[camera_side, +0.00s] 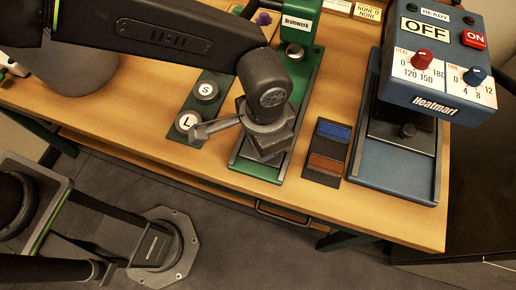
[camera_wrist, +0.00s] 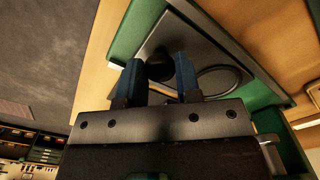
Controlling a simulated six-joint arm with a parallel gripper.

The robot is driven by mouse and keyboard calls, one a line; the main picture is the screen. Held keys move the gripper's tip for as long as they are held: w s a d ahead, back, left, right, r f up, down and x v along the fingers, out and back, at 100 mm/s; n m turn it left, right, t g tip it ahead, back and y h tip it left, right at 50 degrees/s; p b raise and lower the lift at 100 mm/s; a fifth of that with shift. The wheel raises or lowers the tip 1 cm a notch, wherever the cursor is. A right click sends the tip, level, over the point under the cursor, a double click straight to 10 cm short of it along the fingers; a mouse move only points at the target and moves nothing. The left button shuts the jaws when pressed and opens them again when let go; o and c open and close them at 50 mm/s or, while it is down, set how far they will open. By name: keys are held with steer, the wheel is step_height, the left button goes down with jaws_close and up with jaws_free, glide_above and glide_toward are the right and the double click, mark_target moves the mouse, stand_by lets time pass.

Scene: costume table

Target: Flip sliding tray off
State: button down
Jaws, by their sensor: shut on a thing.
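The green machine (camera_side: 306,75) has a long green base, and a dark flat tray (camera_wrist: 212,56) with a thin ring on it shows in the wrist view. A round black knob (camera_wrist: 160,67) stands up from this tray. My gripper (camera_wrist: 159,75) has its two blue fingertips on either side of the knob and is shut on it. In the side view my gripper (camera_side: 265,145) is over the near part of the green base, hiding the knob and most of the tray.
The blue heat press (camera_side: 400,185) stands at the right, its panel reading OFF, with its own dark knob (camera_side: 407,130). A pad with blue and brown blocks (camera_side: 328,150) lies between the machines. A dark plate with S and L discs (camera_side: 206,90) lies just left of my gripper.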

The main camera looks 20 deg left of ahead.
steer(key=w, duration=1.1)
steer(key=shift+w, duration=0.3)
steer(key=c, duration=0.8)
jaws_free()
steer(key=shift+s, duration=0.2)
steer(key=s, duration=1.4)
step_height(320, 180, up, 22)
steer(key=w+a+r+n, duration=0.1)
steer(key=w+a+r, duration=0.1)
steer(key=a, duration=0.3)
steer(key=w+a+r+n+t, duration=0.1)
steer(key=w+a+r, duration=0.1)
steer(key=a, duration=0.3)
steer(key=shift+r+h, duration=0.3)
steer(key=shift+h, duration=0.1)
